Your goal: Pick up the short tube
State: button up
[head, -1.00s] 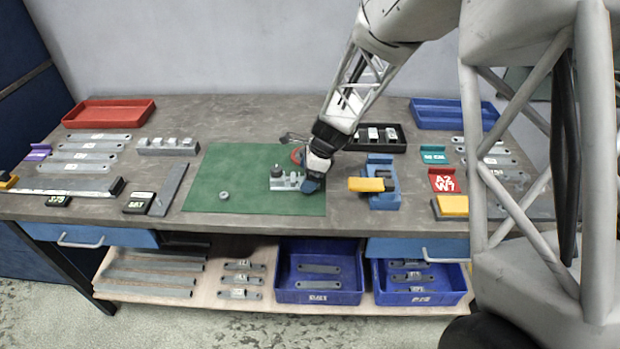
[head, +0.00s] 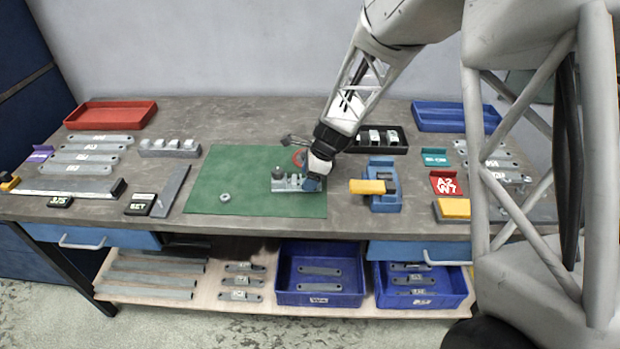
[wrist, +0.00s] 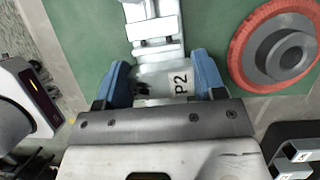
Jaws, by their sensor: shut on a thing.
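My gripper (head: 311,184) is low over the right part of the green mat (head: 245,170), at the right end of a grey metal fixture (head: 283,184). In the wrist view its two blue fingers (wrist: 163,78) are shut on a light grey, rounded piece marked P2 (wrist: 168,80), which looks like the short tube. The piece lies between the fingers, right beside the fixture's end (wrist: 153,28). Its lower part is hidden by the gripper body. I cannot tell whether it is clear of the fixture or mat.
A red disc with a grey hub (wrist: 283,50) is close to the right finger. A blue stand with a yellow block (head: 372,187) is to the right. A small grey ring (head: 225,197) lies on the mat's left part. A black tray (head: 402,147) stands behind right.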

jog(key=shift+r, duration=0.1)
jog(key=shift+r, duration=0.85)
jog(key=shift+s+r, duration=0.2)
jog(key=shift+r, duration=0.7)
jog(key=s+d, duration=0.1)
jog(key=s, duration=0.4)
jog(key=s+d+r, duration=0.1)
jog(key=s+d, duration=0.1)
jog(key=s, duration=0.3)
jog(key=s+d, duration=0.2)
jog(key=s, duration=0.2)
jog(key=shift+s+r, duration=0.15)
jog(key=shift+s, duration=0.25)
jog(key=w+d+r+n+g, duration=0.1)
jog(key=w+r+n, duration=0.15)
jog(key=w, duration=0.25)
jog(key=w+d+r+n+g, duration=0.1)
jog(key=w+n, duration=0.2)
jog(key=w, duration=0.3)
jog(key=w+d+r+n+g+h, duration=0.1)
jog(key=w+d+n+h, duration=0.3)
jog(key=d+n, duration=0.7)
jog(key=w+d+g, duration=0.1)
jog(key=w+d, duration=0.1)
jog(key=d, duration=0.1)
jog(key=shift+w+d+r+n, duration=0.15)
jog(key=shift+w+r+n, duration=0.05)
jog(key=shift+w+n, duration=0.15)
